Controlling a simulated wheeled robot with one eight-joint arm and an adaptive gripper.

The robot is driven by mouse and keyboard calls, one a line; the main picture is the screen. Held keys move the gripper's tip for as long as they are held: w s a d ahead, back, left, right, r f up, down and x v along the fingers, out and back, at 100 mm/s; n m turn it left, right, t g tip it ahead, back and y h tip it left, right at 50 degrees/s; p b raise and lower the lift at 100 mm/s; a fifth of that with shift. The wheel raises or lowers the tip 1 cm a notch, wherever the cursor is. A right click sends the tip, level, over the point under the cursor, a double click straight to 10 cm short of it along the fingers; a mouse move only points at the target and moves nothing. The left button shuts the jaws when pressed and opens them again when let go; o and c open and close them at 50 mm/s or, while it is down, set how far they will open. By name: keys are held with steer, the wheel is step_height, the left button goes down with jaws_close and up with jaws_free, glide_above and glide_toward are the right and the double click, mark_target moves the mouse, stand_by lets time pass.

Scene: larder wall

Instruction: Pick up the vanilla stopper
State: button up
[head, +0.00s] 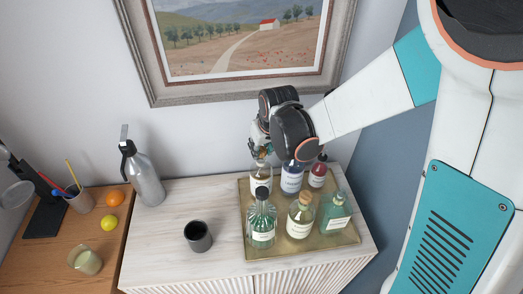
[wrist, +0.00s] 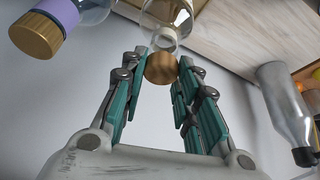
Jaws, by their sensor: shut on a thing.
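The wooden stopper (wrist: 162,68), round and brown, sits between my fingertips at the mouth of a clear glass bottle (wrist: 168,14) in the wrist view. My gripper (wrist: 162,72) is shut on this stopper, with a green-padded finger on each side. Whether the stopper is seated in the neck or slightly out, I cannot tell. The bottle's label is too small to read.
The gold tray (head: 345,237) also holds a purple-labelled bottle (head: 291,180) close to my gripper, a red bottle (head: 318,172), and green and clear bottles in front. A dark cup (head: 198,236) and a grey siphon (head: 146,178) stand to the left. The cabinet top between them is clear.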

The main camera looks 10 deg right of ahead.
mark_target(262, 151)
step_height(262, 151, up, 18)
steer(key=p, duration=0.2)
steer(key=shift+r, duration=0.2)
steer(key=shift+s, duration=0.1)
